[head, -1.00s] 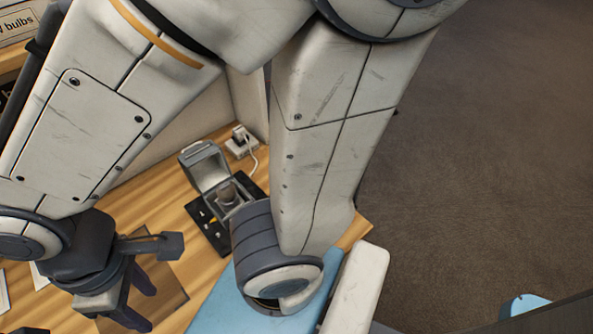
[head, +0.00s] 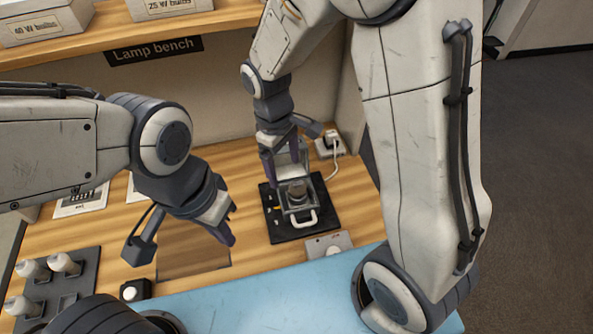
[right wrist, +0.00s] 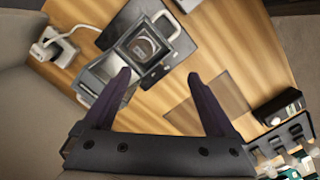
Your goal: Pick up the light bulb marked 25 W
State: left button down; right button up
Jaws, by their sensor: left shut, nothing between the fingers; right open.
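Several white bulbs stand in a dark rack (head: 85,270) at the lower left of the head view; one is a bulb (head: 66,263) in the rack's back row. No wattage mark can be read on them. My left gripper (head: 230,232) is shut and empty, above the bench to the right of the rack. My right gripper (head: 282,165) is open and empty near the lamp tester (head: 318,213), a dark base with an open-lidded box and round socket. In the right wrist view its fingers (right wrist: 158,76) are apart beside the tester (right wrist: 170,62).
A shelf with boxes lettered 40 W bulbs (head: 45,28) and 25 W bulbs (head: 172,8) runs along the back. A white plug block (head: 328,143) with a cable stands behind the tester. A small black box (head: 135,291) is near the rack. A blue surface (head: 270,305) lies in front.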

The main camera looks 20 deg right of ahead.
aim_at(297, 183)
jog(key=w+d+f, duration=0.3)
jog(key=shift+w+f+p, duration=0.1)
jog(key=shift+f+p, duration=0.1)
jog(key=shift+p, duration=0.2)
jog(key=f, duration=0.3)
jog(key=shift+s+d+f+n, duration=0.2)
jog(key=shift+f+n, duration=0.1)
jog(key=shift+f, duration=0.1)
jog(key=shift+g, duration=0.3)
jog(key=f+p, duration=0.1)
jog(key=f, duration=0.1)
jog(key=s+f+p, duration=0.1)
jog(key=f, duration=0.2)
jog(key=shift+d+f, duration=0.1)
jog(key=shift+f, duration=0.5)
jog(key=c, duration=1.4)
